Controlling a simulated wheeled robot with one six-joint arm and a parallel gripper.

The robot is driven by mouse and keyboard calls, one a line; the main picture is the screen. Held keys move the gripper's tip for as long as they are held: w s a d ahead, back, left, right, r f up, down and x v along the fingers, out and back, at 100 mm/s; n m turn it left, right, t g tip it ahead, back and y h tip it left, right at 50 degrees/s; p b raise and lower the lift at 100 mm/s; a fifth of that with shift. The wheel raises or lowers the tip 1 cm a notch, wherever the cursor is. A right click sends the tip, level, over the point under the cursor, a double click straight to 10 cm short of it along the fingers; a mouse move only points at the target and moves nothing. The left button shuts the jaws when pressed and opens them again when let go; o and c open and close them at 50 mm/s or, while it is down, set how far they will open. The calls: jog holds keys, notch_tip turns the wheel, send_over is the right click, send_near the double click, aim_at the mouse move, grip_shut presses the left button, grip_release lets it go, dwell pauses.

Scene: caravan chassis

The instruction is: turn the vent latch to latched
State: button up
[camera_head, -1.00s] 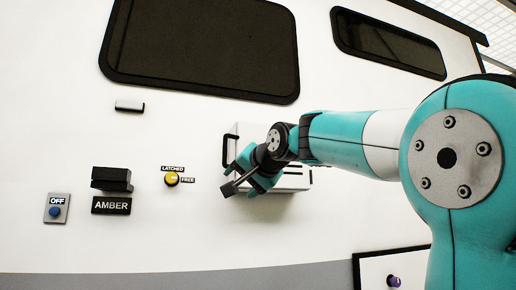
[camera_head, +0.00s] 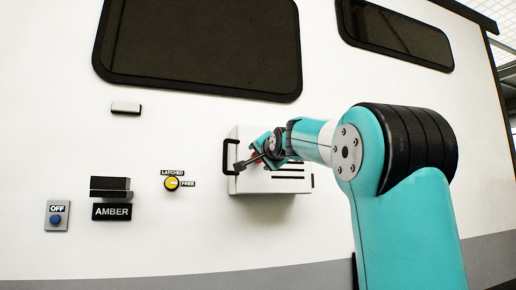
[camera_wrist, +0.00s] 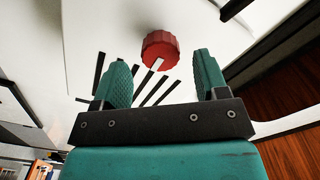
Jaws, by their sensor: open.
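A yellow round knob (camera_head: 171,184) sits on the white wall, with a LATCHED label (camera_head: 172,173) above it and a FREE label (camera_head: 188,184) to its right. Its pale pointer seems to face FREE, but is small. A white slotted vent box (camera_head: 240,183) with a black handle (camera_head: 229,157) stands right of it. My gripper (camera_head: 262,158) is in front of this box, well right of the yellow knob. In the wrist view my gripper (camera_wrist: 162,64) is open, and a red knob (camera_wrist: 160,46) with a white pointer shows between and beyond the fingertips. Contact cannot be told.
Left of the yellow knob are an AMBER sign (camera_head: 112,212), a black block (camera_head: 110,187) and a blue button (camera_head: 56,219) under an OFF label. A white bar (camera_head: 126,108) is higher up. Dark windows (camera_head: 200,45) are above. The wall between knob and box is clear.

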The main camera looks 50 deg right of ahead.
jog(key=shift+p+x, duration=0.65)
jog(key=shift+x, duration=1.3)
jog(key=c, duration=0.9)
